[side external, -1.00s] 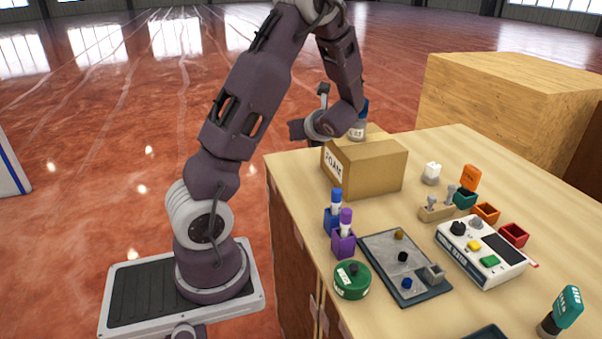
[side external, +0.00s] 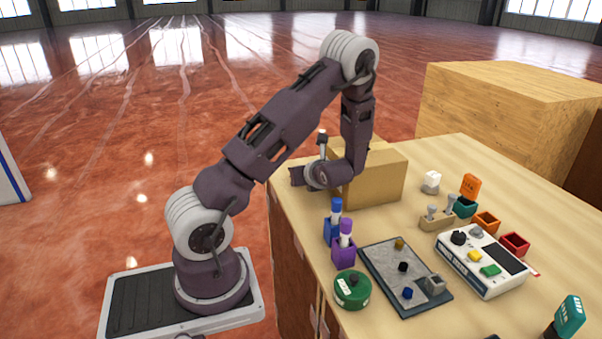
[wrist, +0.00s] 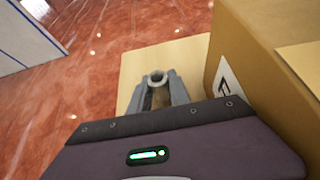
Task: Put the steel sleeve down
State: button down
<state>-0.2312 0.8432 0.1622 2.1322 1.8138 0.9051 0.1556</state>
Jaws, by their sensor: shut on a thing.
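The steel sleeve (wrist: 157,76) is a short grey ring, seen from its open end in the wrist view. My gripper (wrist: 157,88) is shut on it, with one finger on each side. Pale wooden tabletop lies behind and around the sleeve. I cannot tell whether the sleeve touches the wood. In the side external view my wrist is low at the left of the cardboard box, and the fingers and sleeve are hidden there.
The cardboard box (side external: 381,178) stands close beside my gripper; its wall (wrist: 240,75) fills the right of the wrist view. The table edge and red floor lie left. Blue and purple holders (side external: 343,251), a green tin (side external: 352,289) and a grey tray (side external: 378,258) stand nearer the camera.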

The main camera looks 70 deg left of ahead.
jog(key=shift+f, duration=0.15)
jog(key=c, duration=1.2)
grip_release()
jog(key=v, duration=0.4)
jog(key=shift+w+d, duration=0.1)
jog(key=shift+d, duration=0.2)
notch_tip(320, 180, up, 7)
jog(key=s+d+r+n+h, duration=0.2)
jog(key=s+d+n, duration=0.1)
jog(key=d+n, duration=0.2)
jog(key=s+d+r+n+h, duration=0.3)
jog(key=s+d+n, duration=0.1)
jog(key=d, duration=0.6)
jog(key=shift+s+r+n+t, duration=0.3)
jog(key=shift+r+n+t, duration=0.1)
jog(key=shift+n, duration=0.5)
jog(key=shift+o, duration=0.4)
jog(key=s+d+r+n+t+h, duration=0.2)
jog(key=d+n+h, duration=0.1)
jog(key=d, duration=0.5)
jog(key=s+d+r+n+t+h, duration=0.2)
jog(key=s+d+n+h, duration=0.1)
jog(key=d, duration=0.6)
jog(key=shift+d+r+n+t+h, duration=0.3)
jog(key=shift+n+t+h, duration=0.1)
jog(key=shift+n+h, duration=0.2)
